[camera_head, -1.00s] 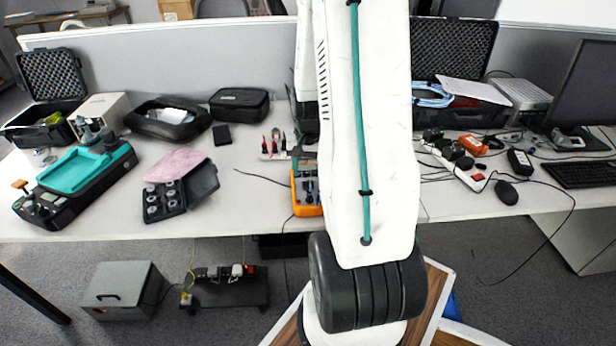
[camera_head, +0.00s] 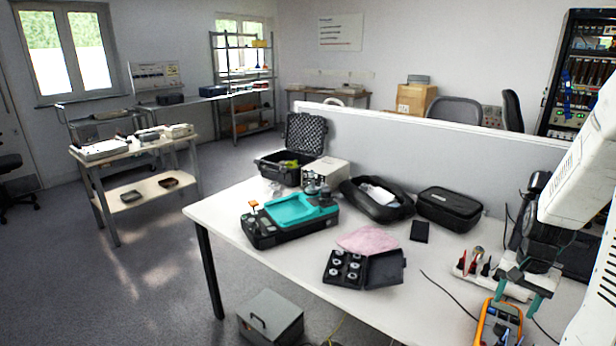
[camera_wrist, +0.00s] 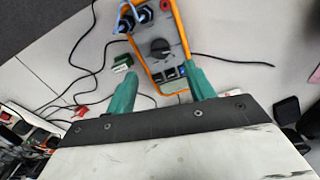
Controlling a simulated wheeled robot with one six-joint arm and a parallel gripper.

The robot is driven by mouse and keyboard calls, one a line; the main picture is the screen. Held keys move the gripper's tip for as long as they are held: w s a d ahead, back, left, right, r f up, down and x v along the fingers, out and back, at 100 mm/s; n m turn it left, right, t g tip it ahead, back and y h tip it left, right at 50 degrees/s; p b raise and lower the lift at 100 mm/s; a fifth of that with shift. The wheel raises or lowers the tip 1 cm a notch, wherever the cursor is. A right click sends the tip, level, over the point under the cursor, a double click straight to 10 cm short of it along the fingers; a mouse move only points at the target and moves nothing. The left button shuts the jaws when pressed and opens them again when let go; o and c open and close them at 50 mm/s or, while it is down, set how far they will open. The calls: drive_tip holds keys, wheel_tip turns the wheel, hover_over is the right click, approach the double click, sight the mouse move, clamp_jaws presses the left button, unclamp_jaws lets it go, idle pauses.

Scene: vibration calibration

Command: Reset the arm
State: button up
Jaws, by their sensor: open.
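My arm comes in from the right edge of the head view. My gripper (camera_head: 522,284) is at its end, with two teal fingers spread apart and pointing down. In the wrist view my gripper (camera_wrist: 163,82) is open, with nothing held between its fingers. An orange and grey multimeter (camera_head: 498,324) lies on the white table (camera_head: 372,308) just below and in front of the fingers. It also shows beyond the fingertips in the wrist view (camera_wrist: 160,48). I cannot tell how far the fingertips are above it.
A teal and black calibrator (camera_head: 292,213), a black case of small fittings (camera_head: 364,268), a pink cloth (camera_head: 367,240) and black pouches (camera_head: 447,208) lie on the table. A grey partition (camera_head: 420,140) stands behind.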

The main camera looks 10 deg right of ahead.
drive_tip(key=s+a+r+n, duration=0.4)
drive_tip(key=a+r, duration=0.3)
drive_tip(key=a, duration=0.3)
drive_tip(key=s+a+r+n+t, duration=0.1)
drive_tip(key=s+a+r+n, duration=0.2)
drive_tip(key=a+r, duration=0.4)
drive_tip(key=s+a+r+n, duration=0.4)
drive_tip(key=a+r, duration=0.3)
drive_tip(key=a, duration=0.6)
drive_tip(key=shift+s+a+r+n+t, duration=0.15)
drive_tip(key=shift+s+a+n+t, duration=0.15)
drive_tip(key=shift+s, duration=0.6)
